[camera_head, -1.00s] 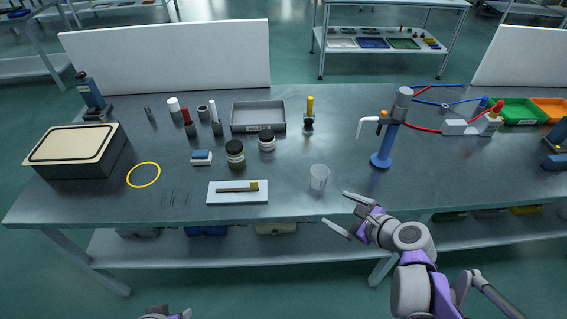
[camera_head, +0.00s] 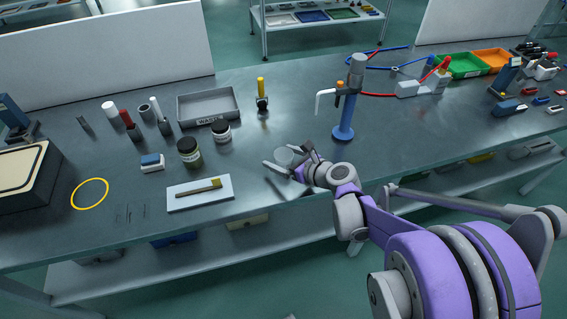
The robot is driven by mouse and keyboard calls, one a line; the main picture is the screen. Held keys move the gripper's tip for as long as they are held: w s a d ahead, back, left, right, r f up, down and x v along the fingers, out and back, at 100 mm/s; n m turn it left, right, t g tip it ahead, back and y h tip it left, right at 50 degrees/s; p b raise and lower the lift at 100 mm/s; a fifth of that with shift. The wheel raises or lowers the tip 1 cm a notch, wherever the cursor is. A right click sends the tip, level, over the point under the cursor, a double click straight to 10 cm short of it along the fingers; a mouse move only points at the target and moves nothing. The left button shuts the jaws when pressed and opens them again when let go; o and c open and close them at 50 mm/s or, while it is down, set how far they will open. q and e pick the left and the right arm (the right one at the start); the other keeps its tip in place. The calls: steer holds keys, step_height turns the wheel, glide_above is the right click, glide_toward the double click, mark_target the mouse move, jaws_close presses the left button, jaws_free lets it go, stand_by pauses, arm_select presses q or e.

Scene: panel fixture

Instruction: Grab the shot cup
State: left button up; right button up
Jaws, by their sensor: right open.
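The shot cup (camera_head: 284,156) is a small, clear, whitish cup on the grey metal bench, near its front edge. My right gripper (camera_head: 288,160) reaches in from the lower right. It is open, with one finger to the left of the cup and the other to its right. The cup appears to be between or just beyond the fingertips. Its lower part is partly hidden by the gripper, and I cannot tell whether the fingers touch it. My left gripper is not in view.
A blue stand with a white spout (camera_head: 344,120) rises behind and right of the cup. A white board with a brush (camera_head: 188,202) lies to the left. Bare bench lies behind the cup.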

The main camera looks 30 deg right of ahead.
steer(key=shift+x, duration=1.15)
steer(key=c, duration=1.4)
